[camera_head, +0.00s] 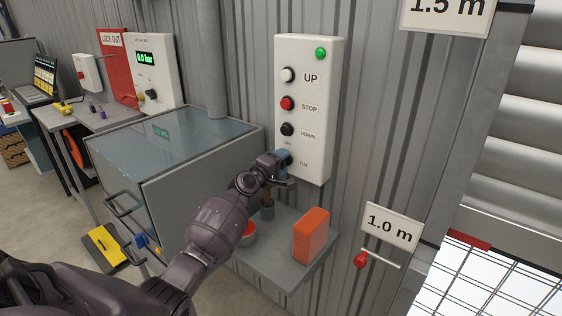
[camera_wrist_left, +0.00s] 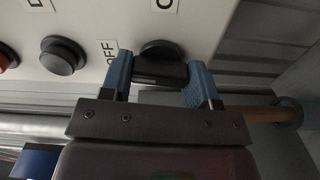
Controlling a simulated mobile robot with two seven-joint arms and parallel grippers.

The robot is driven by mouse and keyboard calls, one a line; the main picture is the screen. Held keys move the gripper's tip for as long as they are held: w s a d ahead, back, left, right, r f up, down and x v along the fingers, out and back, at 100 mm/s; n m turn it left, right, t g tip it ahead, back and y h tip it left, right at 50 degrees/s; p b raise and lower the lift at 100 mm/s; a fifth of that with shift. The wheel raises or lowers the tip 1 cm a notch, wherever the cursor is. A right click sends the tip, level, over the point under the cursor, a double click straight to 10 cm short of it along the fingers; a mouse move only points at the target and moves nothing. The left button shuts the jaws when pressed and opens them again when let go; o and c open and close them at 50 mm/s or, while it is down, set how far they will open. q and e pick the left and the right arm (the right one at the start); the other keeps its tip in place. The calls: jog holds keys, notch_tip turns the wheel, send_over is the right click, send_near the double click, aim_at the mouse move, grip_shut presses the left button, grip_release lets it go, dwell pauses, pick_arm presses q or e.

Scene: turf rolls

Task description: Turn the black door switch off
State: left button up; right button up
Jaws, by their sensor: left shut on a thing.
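The black door switch (camera_wrist_left: 160,73) sits low on the white control panel (camera_head: 318,70), between the OFF and ON labels. In the wrist view my left gripper (camera_wrist_left: 161,77) is shut on its black handle, one blue finger on each side. In the head view my left gripper (camera_head: 282,160) covers the switch, so its setting cannot be told there. The OFF label (camera_wrist_left: 110,52) shows beside the left finger in the wrist view; part of another label (camera_wrist_left: 165,5) shows above the switch. My right gripper is not in view.
The panel also has UP, STOP (camera_head: 287,103) and DOWN (camera_head: 287,129) buttons and a lit green lamp (camera_head: 320,53). A glass-topped cabinet (camera_head: 170,140) stands left.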

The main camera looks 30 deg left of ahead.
pick_arm(q)
jog(key=shift+n, duration=0.6)
jog(key=o, duration=0.9)
jog(key=shift+s, duration=0.1)
jog(key=s, duration=0.7)
jog(key=s+a+p, duration=0.1)
jog(key=s, duration=0.2)
jog(key=shift+s, duration=0.3)
jog(key=shift+d, duration=0.1)
